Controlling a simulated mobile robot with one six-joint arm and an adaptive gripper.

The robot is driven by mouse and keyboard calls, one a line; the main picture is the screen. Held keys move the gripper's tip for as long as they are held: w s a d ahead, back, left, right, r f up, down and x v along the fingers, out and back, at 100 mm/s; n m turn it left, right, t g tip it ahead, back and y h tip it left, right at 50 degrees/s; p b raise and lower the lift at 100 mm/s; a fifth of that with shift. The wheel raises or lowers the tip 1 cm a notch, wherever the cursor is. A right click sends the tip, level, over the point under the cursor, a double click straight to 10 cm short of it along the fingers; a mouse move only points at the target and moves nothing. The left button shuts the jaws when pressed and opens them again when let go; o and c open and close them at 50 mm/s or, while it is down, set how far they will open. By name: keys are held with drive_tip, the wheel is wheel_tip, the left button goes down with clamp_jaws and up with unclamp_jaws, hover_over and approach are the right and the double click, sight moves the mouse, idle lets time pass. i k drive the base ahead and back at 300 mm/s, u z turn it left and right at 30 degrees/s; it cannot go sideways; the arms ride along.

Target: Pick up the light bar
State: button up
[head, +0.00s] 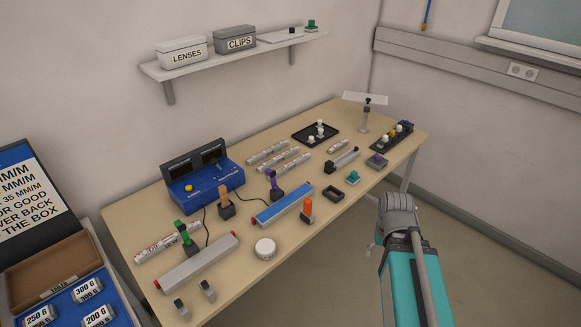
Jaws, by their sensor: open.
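Two long bars with red ends lie on the wooden table, and I cannot tell for sure which is the light bar. One is a plain grey bar (199,263) at the near left. The other is a blue-topped bar (283,205) near the table's middle front edge. My gripper (374,246) shows only in small part beside my wrist, off the table's front edge and right of both bars. It is open and apart from both bars; its fingertips are mostly hidden.
A blue console (201,180) with cables stands at the back. Green, orange and purple clamps, a round white piece (265,248), several printed tubes and a black tray (315,133) crowd the table (232,271). A shelf (235,55) hangs above.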

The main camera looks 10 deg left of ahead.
sight(281, 171)
drive_tip(key=k, duration=0.65)
drive_tip(key=u, duration=0.45)
drive_tip(key=i, duration=1.75)
drive_tip(key=z, duration=0.45)
